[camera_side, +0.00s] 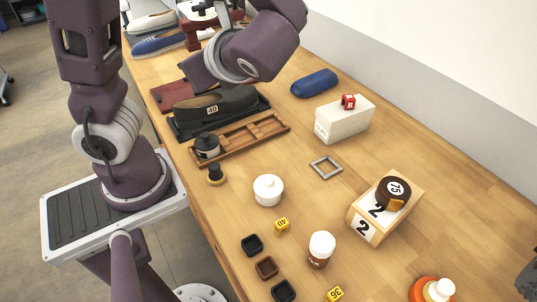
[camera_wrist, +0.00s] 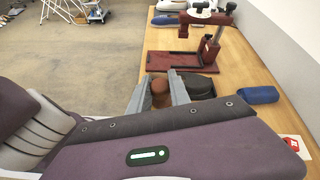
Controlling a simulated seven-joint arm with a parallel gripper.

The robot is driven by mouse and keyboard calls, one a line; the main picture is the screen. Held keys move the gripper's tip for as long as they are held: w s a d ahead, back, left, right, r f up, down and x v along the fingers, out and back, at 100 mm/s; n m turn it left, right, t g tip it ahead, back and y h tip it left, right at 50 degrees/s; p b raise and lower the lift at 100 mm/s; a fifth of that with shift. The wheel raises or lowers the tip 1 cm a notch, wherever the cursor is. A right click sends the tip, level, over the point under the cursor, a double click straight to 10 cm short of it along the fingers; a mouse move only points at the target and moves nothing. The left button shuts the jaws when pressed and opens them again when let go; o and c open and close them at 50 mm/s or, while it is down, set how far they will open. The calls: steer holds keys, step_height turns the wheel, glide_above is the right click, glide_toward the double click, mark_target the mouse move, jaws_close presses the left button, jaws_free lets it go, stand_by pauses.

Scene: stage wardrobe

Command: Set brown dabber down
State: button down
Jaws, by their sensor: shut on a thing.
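My gripper (camera_wrist: 161,86) is shut on the brown dabber (camera_wrist: 160,87), whose rounded brown end shows between the two grey fingers in the wrist view. In the side view my arm hides the fingers and the dabber. The held dabber appears over the dark shoe (camera_side: 222,103) end of the table; its height above anything below cannot be told. The shoe, tagged 40, rests on a black tray (camera_side: 180,134). A wooden compartment tray (camera_side: 245,137) lies in front, with a dark, grey-topped jar (camera_side: 207,146) at its left end.
A white jar (camera_side: 268,190), grey square frame (camera_side: 326,167), white box (camera_side: 344,119), blue roll (camera_side: 314,83) and numbered wooden block (camera_side: 362,227) stand around clear tabletop.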

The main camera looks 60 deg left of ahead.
steer(key=s+d+f+n+g+h, duration=0.25)
steer(key=d+n+g+h, duration=0.3)
steer(key=n+h, duration=0.35)
steer(key=s+d+f+n+g+h, duration=0.1)
steer(key=s+d+n+g+h, duration=0.25)
steer(key=n+g+h, duration=0.6)
steer(key=w+r+n+t+h, duration=0.3)
steer(key=w+n+t+h, duration=0.3)
steer(key=w+n+t, duration=0.55)
steer(key=w+a+r+n+t, duration=0.4)
steer(key=w+a+n+t, duration=0.3)
steer(key=n+t, duration=0.15)
steer(key=shift+n+g, duration=0.3)
steer(key=shift+n, duration=0.05)
step_height(320, 180, down, 28)
steer(key=shift+w+f, duration=0.1)
steer(key=shift+f, duration=0.05)
steer(key=c, duration=1.2)
jaws_free()
